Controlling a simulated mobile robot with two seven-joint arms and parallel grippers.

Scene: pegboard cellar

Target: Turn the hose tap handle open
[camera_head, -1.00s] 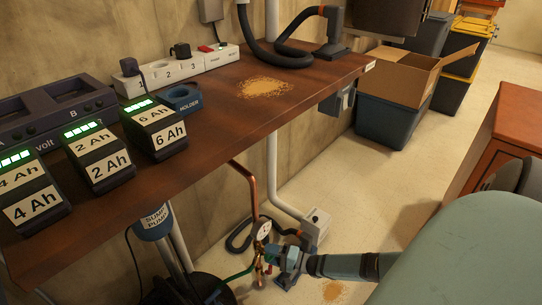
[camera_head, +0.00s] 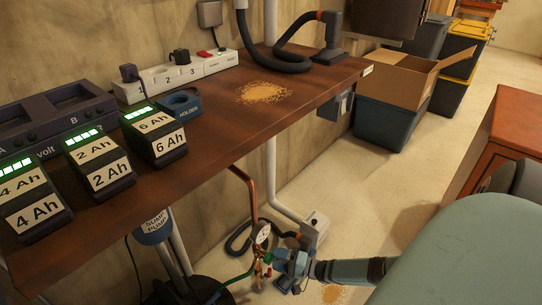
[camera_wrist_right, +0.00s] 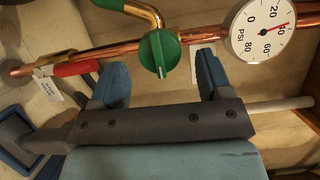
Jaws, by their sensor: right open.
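The green tap handle (camera_wrist_right: 160,54) sits on a brass spout below a copper pipe in the right wrist view, its raised bar standing close to upright in the picture. My right gripper (camera_wrist_right: 162,82) is open, with its two blue fingers spread left and right of the handle, apart from it. In the head view my right gripper (camera_head: 282,262) is low beside the pipework under the workbench, where the tap is small and partly hidden. My left gripper is not in view.
A pressure gauge (camera_wrist_right: 264,28) and a red tagged lever (camera_wrist_right: 75,68) are on the copper pipe (camera_wrist_right: 110,53) near the handle. The workbench (camera_head: 215,125) overhangs the pipework, with battery packs on it. Open floor (camera_head: 370,195) lies to the right.

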